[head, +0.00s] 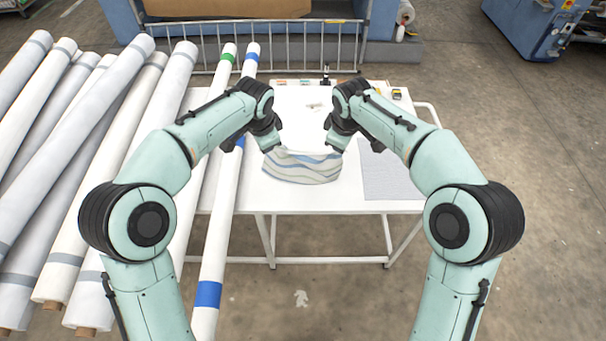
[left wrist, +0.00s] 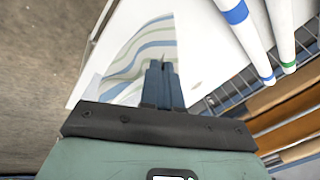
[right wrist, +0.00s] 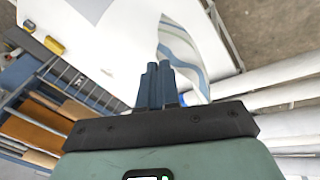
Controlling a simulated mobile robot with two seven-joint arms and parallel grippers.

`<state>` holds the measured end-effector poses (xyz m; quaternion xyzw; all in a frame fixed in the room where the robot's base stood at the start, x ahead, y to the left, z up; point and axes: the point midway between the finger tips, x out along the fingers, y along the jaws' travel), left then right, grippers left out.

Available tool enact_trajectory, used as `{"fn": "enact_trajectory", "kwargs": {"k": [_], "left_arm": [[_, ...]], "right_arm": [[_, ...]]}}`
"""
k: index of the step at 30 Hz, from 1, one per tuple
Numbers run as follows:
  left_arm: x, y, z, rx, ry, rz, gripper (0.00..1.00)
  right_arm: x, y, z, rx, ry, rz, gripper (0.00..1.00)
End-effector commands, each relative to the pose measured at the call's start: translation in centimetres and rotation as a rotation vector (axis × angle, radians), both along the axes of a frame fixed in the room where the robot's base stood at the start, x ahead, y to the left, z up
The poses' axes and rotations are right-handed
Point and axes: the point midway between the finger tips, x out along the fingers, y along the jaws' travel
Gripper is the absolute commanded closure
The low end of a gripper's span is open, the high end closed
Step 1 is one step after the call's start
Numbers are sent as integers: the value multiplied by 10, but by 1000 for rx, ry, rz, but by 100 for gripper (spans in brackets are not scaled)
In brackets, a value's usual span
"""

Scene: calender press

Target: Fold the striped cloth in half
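The striped cloth (head: 303,171), white with blue, grey and beige bands, is bunched and curved at the front middle of the white table. My left gripper (head: 276,148) is at its left upper corner, and my right gripper (head: 332,148) is at its right upper corner. In the left wrist view the fingers (left wrist: 158,66) are close together on the striped cloth (left wrist: 135,55). In the right wrist view the fingers (right wrist: 157,68) are also close together at the edge of the cloth (right wrist: 183,52). The cloth's edge between the fingertips is too small to see clearly.
The white table (head: 235,190) has a grey sheet (head: 390,175) at right and small items, including a yellow tape measure (head: 397,93), at the back. Long rolls (head: 90,150) lie to the left, some overlapping the table's left side. A metal rack stands behind.

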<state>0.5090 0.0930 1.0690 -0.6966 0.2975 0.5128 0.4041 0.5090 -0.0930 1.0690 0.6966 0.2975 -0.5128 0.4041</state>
Motion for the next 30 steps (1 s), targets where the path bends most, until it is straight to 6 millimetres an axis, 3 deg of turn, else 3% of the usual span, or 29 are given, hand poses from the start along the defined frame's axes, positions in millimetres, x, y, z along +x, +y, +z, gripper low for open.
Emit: {"fn": "enact_trajectory", "kwargs": {"k": [24,30], "left_arm": [[0,0,0,0,0,0,100],[-2,0,-17,-1,21,2,100]], "right_arm": [[0,0,0,0,0,0,100],[-1,0,-17,0,21,-2,100]]}}
